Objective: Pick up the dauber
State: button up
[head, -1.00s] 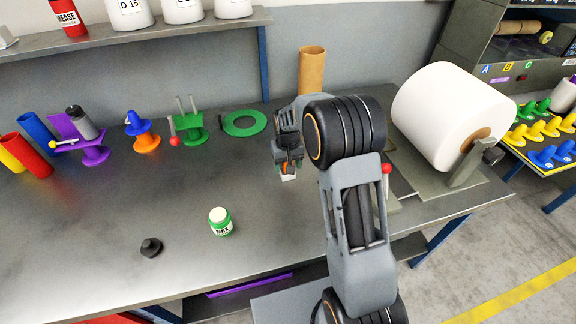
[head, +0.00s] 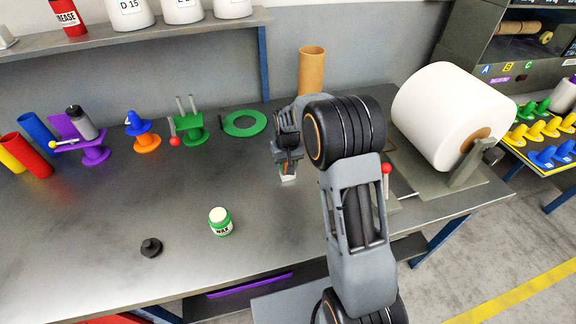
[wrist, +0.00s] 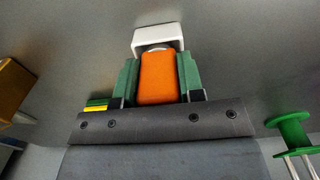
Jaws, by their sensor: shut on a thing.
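The dauber has an orange body (wrist: 158,77) and a white end piece (wrist: 150,38) in the wrist view. My gripper (wrist: 157,80) is shut on the orange body, with a green finger pad on each side. In the head view my gripper (head: 288,163) is over the right part of the bench, left of my forearm. The white end of the dauber (head: 288,178) shows just below the fingers, and most of the orange body is hidden there. I cannot tell whether the white end touches the bench top.
A wax jar (head: 220,222) and a small black knob-like piece (head: 151,247) stand on the metal bench (head: 90,225). A large white roll (head: 437,112) is at right. The bench between jar and gripper is clear.

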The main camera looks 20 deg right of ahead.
jog(key=shift+r, duration=0.55)
notch_tip(320, 180, up, 2)
jog(key=shift+r, duration=0.15)
jog(key=s+a+r+b, duration=0.1)
jog(key=s+a+r, duration=0.6)
jog(key=a, duration=0.5)
notch_tip(320, 180, up, 3)
jog(key=shift+f, duration=0.2)
jog(key=shift+a, duration=0.1)
dwell(1.2)
